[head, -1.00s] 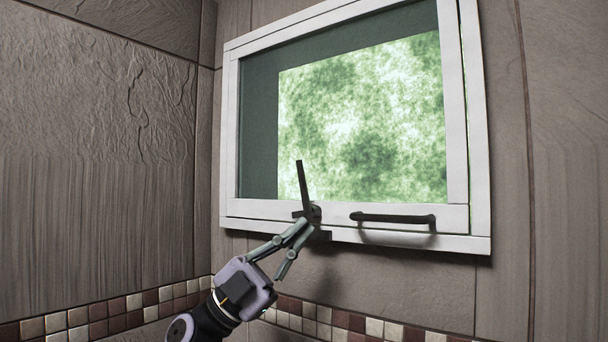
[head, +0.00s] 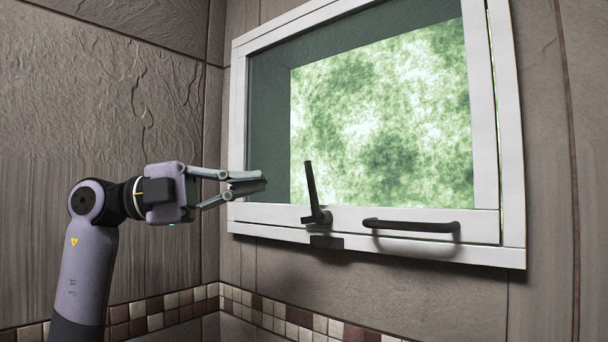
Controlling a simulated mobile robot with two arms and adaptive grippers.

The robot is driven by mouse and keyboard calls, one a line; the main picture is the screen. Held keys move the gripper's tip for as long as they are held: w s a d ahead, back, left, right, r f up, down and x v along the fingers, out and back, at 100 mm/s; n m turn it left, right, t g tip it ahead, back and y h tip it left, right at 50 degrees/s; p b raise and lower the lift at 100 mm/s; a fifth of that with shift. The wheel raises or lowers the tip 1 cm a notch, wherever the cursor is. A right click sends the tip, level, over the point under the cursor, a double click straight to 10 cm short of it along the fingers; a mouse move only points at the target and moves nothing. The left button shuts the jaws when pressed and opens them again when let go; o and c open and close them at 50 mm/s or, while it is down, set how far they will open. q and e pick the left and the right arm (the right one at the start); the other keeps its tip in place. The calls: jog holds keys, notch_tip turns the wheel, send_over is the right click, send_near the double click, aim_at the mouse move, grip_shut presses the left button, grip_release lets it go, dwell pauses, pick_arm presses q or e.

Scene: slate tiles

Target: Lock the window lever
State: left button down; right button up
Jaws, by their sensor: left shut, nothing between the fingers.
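The window (head: 380,224) is a white frame with a glass pane, set in the tiled wall. Its dark lever (head: 311,190) stands on the lower rail, pointing up and leaning slightly left. A dark catch plate (head: 327,242) sits on the outer frame just below the lever's base. My left gripper (head: 260,183) is shut and empty, to the left of the lever in the picture, with its fingers pointing right. A gap shows between its fingertips and the lever. My right gripper is out of the picture.
A dark bar handle (head: 412,226) is fixed on the lower rail, right of the lever. Slate-tiled walls meet in a corner left of the window. A mosaic tile band (head: 270,312) runs below. The space beneath the window looks clear.

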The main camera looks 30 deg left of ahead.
pick_arm(q)
jog(key=w+d+p, duration=0.5)
jog(key=w, duration=0.1)
jog(key=shift+w+r, duration=0.25)
jog(key=shift+r, duration=0.05)
dwell(0.3)
